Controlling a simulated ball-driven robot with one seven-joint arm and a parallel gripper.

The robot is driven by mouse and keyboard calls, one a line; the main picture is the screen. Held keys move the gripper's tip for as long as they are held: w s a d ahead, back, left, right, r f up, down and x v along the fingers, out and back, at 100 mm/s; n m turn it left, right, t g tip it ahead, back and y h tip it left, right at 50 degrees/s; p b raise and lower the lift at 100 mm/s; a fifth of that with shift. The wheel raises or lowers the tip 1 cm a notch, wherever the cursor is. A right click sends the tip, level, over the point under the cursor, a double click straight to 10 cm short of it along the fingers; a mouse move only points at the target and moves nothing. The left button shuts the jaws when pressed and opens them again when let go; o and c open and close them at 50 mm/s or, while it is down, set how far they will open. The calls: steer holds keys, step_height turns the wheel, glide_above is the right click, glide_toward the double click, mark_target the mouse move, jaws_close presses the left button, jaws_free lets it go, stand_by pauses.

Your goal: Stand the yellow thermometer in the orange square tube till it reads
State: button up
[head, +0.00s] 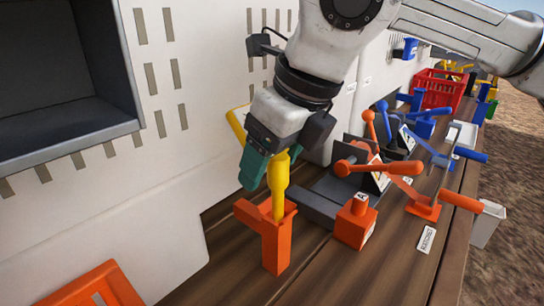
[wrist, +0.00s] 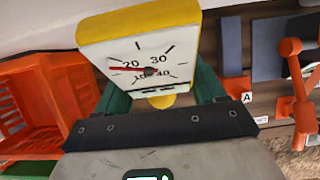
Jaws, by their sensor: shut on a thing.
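The yellow thermometer (head: 278,182) is held upright, slightly tilted, above the orange square tube (head: 272,245). Its thin lower end meets the tube's open top and seems to go into it; how deep is hidden. My gripper (head: 266,172), with green fingers, is shut on the thermometer's yellow body just above the tube. In the wrist view, the thermometer's white dial (wrist: 145,52) faces the camera between the fingers of my gripper (wrist: 163,98). Its red needle points left, near the 20 mark.
An orange block marked A (head: 355,222) stands right of the tube, near orange and blue levers. An orange crate (head: 100,290) is at lower left. A red basket (head: 438,92) stands far back. The white panelled wall (head: 90,190) is close on the left.

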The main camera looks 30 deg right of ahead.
steer(key=o, duration=1.5)
steer(key=v, duration=1)
steer(key=shift+s+r, duration=0.15)
steer(key=shift+r, duration=0.2)
steer(key=shift+s, duration=0.1)
